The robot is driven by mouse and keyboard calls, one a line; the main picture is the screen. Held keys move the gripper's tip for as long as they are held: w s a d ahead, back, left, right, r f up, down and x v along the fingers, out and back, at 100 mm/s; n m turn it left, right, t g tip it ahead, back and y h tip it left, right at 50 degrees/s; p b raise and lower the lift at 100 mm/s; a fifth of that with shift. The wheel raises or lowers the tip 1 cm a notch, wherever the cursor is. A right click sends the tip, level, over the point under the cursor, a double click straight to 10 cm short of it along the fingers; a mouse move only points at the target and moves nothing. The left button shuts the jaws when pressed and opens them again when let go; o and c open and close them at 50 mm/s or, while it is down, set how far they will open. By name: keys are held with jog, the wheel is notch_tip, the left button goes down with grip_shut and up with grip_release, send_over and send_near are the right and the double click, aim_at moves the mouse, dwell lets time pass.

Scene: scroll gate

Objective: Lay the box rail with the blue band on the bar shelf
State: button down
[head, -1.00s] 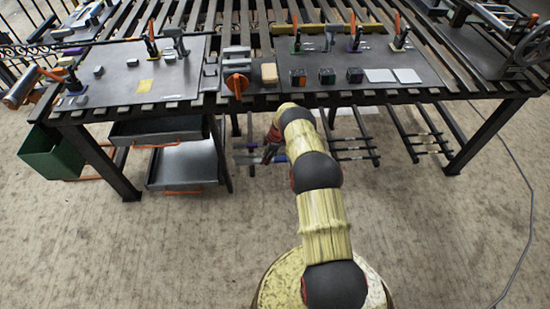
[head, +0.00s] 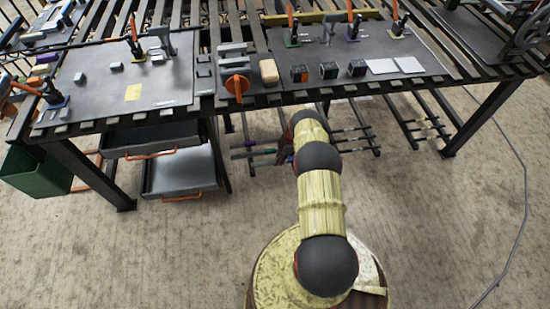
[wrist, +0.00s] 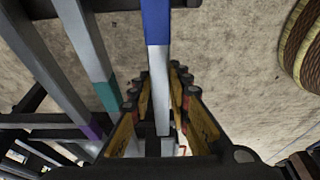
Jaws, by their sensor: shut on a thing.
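A pale grey box rail (wrist: 158,75) with a blue band (wrist: 156,22) runs lengthwise between my gripper's fingers in the wrist view. My gripper (wrist: 158,95) is shut on this rail, below the blue band. Just left of it are a grey rail with a teal band (wrist: 108,95) and one with a purple band (wrist: 94,129). In the head view my gripper is mostly hidden behind my arm, below the front edge of the bench. Low bar racks (head: 352,142) stand under the bench; I cannot tell which is the bar shelf.
The slatted bench (head: 330,95) carries blocks, clamps and plates above my gripper. Drawers with orange handles (head: 180,170) and a green bin (head: 38,172) hang at its left. Another rack (head: 425,128) stands at the right. The floor in front is clear.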

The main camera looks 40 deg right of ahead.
jog(key=shift+w+d, duration=0.1)
jog(key=shift+d, duration=0.1)
jog(key=shift+f, duration=0.15)
jog(key=c, duration=1.7)
grip_release()
jog(key=shift+o, duration=0.2)
